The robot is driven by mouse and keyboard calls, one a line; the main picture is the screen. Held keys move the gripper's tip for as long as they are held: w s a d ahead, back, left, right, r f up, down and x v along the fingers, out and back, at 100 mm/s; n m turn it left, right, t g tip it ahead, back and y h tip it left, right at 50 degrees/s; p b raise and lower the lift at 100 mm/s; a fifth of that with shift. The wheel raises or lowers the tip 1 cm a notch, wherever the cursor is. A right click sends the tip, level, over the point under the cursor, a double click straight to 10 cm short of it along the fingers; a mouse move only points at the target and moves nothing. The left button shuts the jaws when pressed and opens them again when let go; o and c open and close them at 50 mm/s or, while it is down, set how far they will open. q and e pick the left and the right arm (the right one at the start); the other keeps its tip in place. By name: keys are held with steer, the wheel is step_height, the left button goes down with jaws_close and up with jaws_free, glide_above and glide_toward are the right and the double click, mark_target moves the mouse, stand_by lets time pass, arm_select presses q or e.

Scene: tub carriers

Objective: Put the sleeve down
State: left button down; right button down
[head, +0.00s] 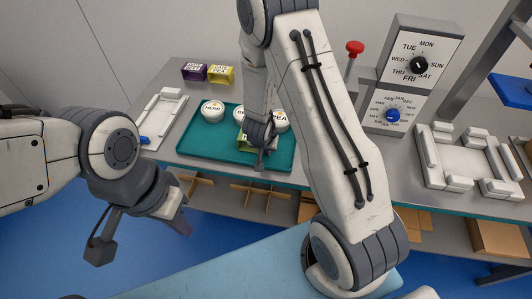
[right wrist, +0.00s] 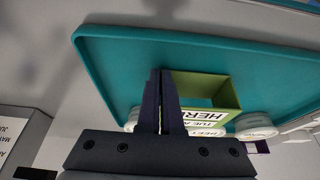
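The green sleeve (head: 247,146), an open box shape with a lettered label, is at the front of the teal tray (head: 190,146), partly hidden by my right gripper (head: 262,160). In the right wrist view the sleeve (right wrist: 205,85) shows its open end and the letters "HER". The fingers of my right gripper (right wrist: 160,88) are close together at the sleeve's near wall and look shut on it. I cannot tell whether the sleeve touches the tray. White lidded tubs stand behind it, one marked HERB (head: 212,111). My left gripper (head: 181,217) hangs empty before the table; its finger gap is unclear.
A purple sleeve (head: 194,72) and a yellow sleeve (head: 221,75) stand at the back left. A white fixture (head: 160,112) lies left of the tray. Day and month dials (head: 418,65) and a red knob (head: 354,48) stand right. Another white fixture (head: 465,160) is far right.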

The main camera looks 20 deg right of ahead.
steer(key=shift+f, duration=0.1)
steer(key=c, duration=1.1)
jaws_free()
